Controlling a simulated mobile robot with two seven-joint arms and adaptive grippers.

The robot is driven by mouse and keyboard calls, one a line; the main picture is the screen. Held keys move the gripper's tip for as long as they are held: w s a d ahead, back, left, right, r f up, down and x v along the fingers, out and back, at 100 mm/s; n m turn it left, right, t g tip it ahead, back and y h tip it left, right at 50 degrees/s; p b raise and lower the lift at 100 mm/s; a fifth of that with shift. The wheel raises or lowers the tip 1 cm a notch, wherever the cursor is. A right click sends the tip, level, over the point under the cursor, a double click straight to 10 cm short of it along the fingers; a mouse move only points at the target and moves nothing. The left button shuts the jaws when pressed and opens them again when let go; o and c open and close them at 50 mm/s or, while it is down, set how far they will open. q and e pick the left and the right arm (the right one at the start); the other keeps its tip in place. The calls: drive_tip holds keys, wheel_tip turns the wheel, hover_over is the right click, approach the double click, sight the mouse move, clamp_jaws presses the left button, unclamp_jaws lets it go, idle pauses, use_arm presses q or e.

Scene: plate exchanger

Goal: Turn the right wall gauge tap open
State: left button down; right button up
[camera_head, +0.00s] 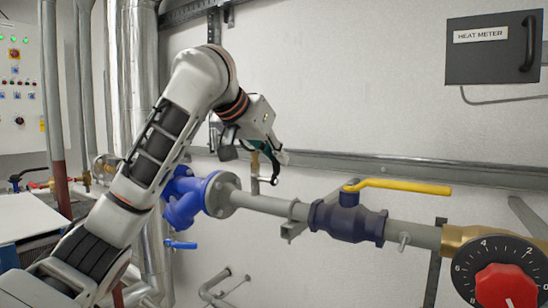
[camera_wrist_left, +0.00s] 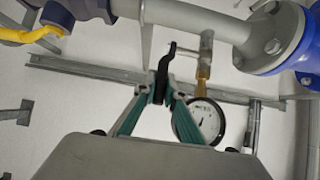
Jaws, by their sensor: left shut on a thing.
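The gauge tap shows in the left wrist view as a grey metal body (camera_wrist_left: 206,50) with a brass stem (camera_wrist_left: 203,75) and a black lever (camera_wrist_left: 164,62). A round white-faced gauge (camera_wrist_left: 209,118) sits on the same line, partly covered by my finger. My left gripper (camera_wrist_left: 160,92) has its teal fingers closed on the black lever. In the head view my left gripper (camera_head: 273,158) is at the wall behind the grey pipe, and the gauge is hidden there. My right gripper is in neither view.
A blue flanged valve (camera_head: 190,196) and a grey pipe (camera_head: 262,204) lie near my left arm. A dark blue valve with a yellow lever (camera_head: 405,186) stands to the right. A wall rail (camera_head: 400,167) runs behind. A black dial with a red knob (camera_head: 505,287) is at lower right.

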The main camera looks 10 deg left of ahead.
use_arm(q)
drive_tip(key=shift+w, duration=0.1)
idle(0.4)
drive_tip(key=c, duration=2.1)
unclamp_jaws()
drive_tip(key=shift+f, duration=0.15)
